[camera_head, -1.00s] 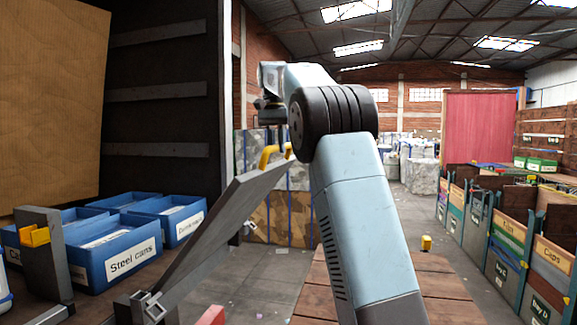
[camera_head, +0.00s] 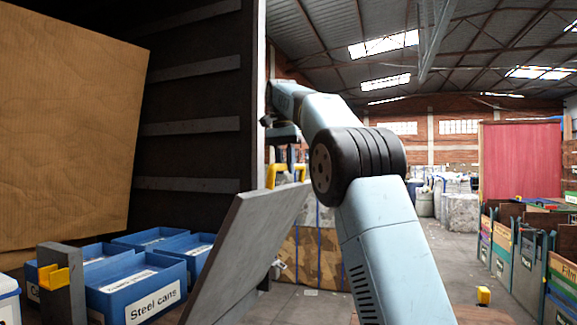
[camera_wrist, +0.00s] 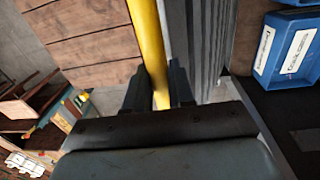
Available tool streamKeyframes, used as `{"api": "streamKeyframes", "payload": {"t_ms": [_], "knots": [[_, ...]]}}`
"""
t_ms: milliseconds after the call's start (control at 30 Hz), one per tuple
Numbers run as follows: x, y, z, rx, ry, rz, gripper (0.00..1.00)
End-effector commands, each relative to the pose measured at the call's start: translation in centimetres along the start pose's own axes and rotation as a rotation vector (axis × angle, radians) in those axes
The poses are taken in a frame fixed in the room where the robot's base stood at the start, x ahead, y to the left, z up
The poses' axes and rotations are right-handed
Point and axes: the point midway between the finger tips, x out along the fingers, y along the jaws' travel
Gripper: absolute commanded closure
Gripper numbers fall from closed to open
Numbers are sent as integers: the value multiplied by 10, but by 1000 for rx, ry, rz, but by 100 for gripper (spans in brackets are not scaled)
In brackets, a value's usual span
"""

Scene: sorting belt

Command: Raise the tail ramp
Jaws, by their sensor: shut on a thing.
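The tail ramp (camera_head: 243,250) is a grey slab at the rear of the dark truck body, tilted steeply up. A yellow handle (camera_head: 273,174) stands at its upper end. My gripper (camera_head: 287,160) is at that handle, at the end of my arm. In the wrist view my gripper (camera_wrist: 160,90) has its two dark fingers on either side of the yellow handle bar (camera_wrist: 149,42), shut on it. The ramp's ribbed grey face (camera_wrist: 205,40) lies just right of the bar. The ramp's lower hinge is out of view.
Blue bins (camera_head: 145,290), one labelled Steel cans, stand inside the truck left of the ramp. A grey post with a yellow catch (camera_head: 52,277) stands at the left. Labelled sorting bays (camera_head: 530,255) line the right. A small yellow object (camera_head: 484,295) lies on the open floor.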

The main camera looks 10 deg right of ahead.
Motion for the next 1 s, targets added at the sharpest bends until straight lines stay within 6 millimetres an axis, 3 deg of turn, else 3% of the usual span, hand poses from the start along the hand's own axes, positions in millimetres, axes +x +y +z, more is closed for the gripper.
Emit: {"api": "streamKeyframes", "payload": {"t_ms": [33,67,333,500,767,867,1000], "knots": [[4,-2,-3,3,3,3,100],[3,-3,-2,2,3,3,76],[1,-6,2,-6,3,1,52],[0,-6,3,-8,4,0,53],[-20,4,9,-1,58,-75,78],[-35,16,13,3,100,-141,88],[-34,34,17,-9,116,-180,100]]}}
